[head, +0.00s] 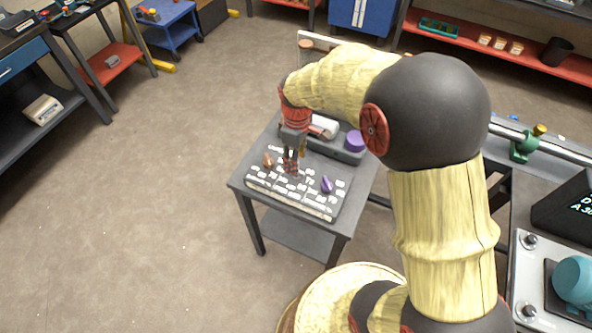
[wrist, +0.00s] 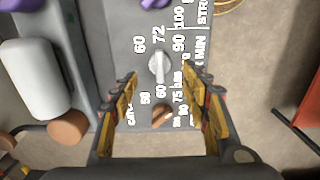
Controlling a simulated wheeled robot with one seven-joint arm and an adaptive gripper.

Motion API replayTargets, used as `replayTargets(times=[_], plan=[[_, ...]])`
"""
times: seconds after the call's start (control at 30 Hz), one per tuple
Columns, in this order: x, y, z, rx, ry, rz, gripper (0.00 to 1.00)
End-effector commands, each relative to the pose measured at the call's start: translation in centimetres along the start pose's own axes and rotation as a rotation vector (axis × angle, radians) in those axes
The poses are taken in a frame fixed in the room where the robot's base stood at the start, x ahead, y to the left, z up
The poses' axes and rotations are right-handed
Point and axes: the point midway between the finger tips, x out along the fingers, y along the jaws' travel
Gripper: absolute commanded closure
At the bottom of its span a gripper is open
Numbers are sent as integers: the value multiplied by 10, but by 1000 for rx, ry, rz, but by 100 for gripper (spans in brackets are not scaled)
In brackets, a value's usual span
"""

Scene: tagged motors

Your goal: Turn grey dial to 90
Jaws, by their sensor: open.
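The grey dial (wrist: 160,66) sits on a dark panel with white printed labels in the wrist view. Its raised bar lies nearly up-down in the picture, and I cannot tell which end is the pointer. A 72 is printed above it, a 60 at its upper left and a 90 (wrist: 178,42) at its upper right. My gripper (wrist: 160,76) is open, with one fingertip left and one right of the grey dial, apart from it. In the head view my gripper (head: 291,168) points down over the panel (head: 319,205) and seems to hide the grey dial.
A copper dial (wrist: 162,115) lies below the grey one, between my fingers in the wrist view. A purple dial (head: 327,184) is on the other side. A dark tray (head: 326,148) with a white cylinder (head: 324,126) and purple round piece (head: 355,141) stands behind the panel.

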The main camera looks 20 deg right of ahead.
Motion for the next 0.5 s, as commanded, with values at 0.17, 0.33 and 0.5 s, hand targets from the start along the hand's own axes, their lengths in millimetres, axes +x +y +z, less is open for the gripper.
replayTargets(times=[0.17, 0.33, 0.5], plan=[[31, 0, 0, 1, -1, -1, 54], [50, 0, 0, 2, 0, 0, 54], [57, 0, 0, 2, 0, 0, 54]])
